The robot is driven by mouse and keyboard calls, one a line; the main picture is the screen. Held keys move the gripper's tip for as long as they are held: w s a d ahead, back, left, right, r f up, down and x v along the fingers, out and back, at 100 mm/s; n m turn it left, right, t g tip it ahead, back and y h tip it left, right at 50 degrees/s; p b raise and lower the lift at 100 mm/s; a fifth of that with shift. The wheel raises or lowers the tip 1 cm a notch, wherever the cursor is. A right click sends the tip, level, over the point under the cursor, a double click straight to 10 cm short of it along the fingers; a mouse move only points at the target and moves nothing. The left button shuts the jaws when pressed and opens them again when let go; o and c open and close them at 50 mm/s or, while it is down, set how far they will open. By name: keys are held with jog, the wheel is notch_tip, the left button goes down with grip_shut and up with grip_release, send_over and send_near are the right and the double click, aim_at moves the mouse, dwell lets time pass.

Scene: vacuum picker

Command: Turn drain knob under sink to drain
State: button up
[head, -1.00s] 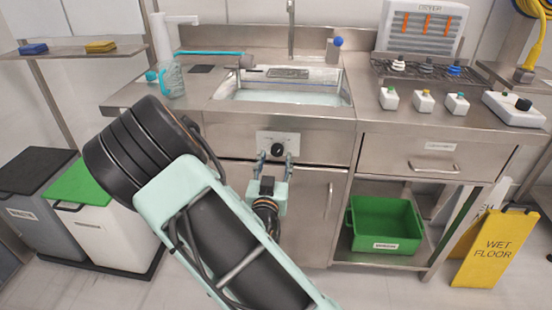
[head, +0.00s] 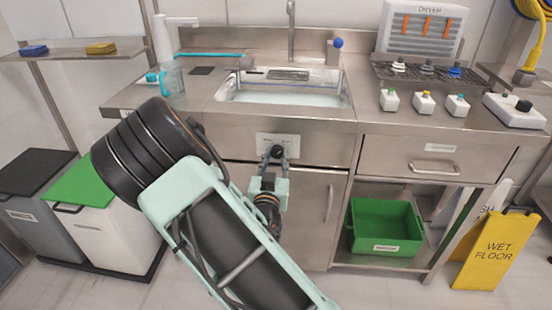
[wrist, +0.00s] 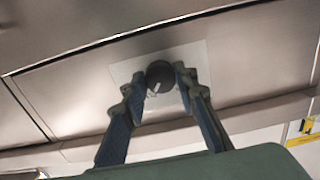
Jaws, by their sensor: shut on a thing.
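The drain knob (head: 277,152) is a round black knob on a pale label plate (head: 292,141) on the front panel below the sink (head: 290,115). It also shows in the wrist view (wrist: 160,75), with a small light mark toward its lower left. My gripper (head: 276,154) reaches up to it from below. In the wrist view, the two fingertips of my gripper (wrist: 161,80) are on either side of the knob, shut on it. The fingers hide parts of the knob's sides. Water stands in the sink basin. The printing on the plate is too small to read.
A closed cabinet door (head: 310,215) is below the panel. A green bin (head: 384,247) sits on the lower shelf at the right. A yellow wet-floor sign (head: 494,250) stands at the far right. Lidded bins (head: 105,225) stand at the left.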

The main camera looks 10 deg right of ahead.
jog(key=n+p, duration=0.1)
jog(key=n, duration=0.2)
jog(key=shift+n, duration=0.4)
jog(key=n+p, duration=0.1)
jog(key=n, duration=0.3)
jog(key=shift+n, duration=0.3)
jog(key=n+p, duration=0.2)
jog(key=n, duration=0.2)
jog(key=shift+d+n+p, duration=0.1)
jog(key=shift+n+p, duration=0.3)
jog(key=shift+n, duration=1.3)
jog(key=o, duration=1.1)
jog(key=shift+o, duration=0.2)
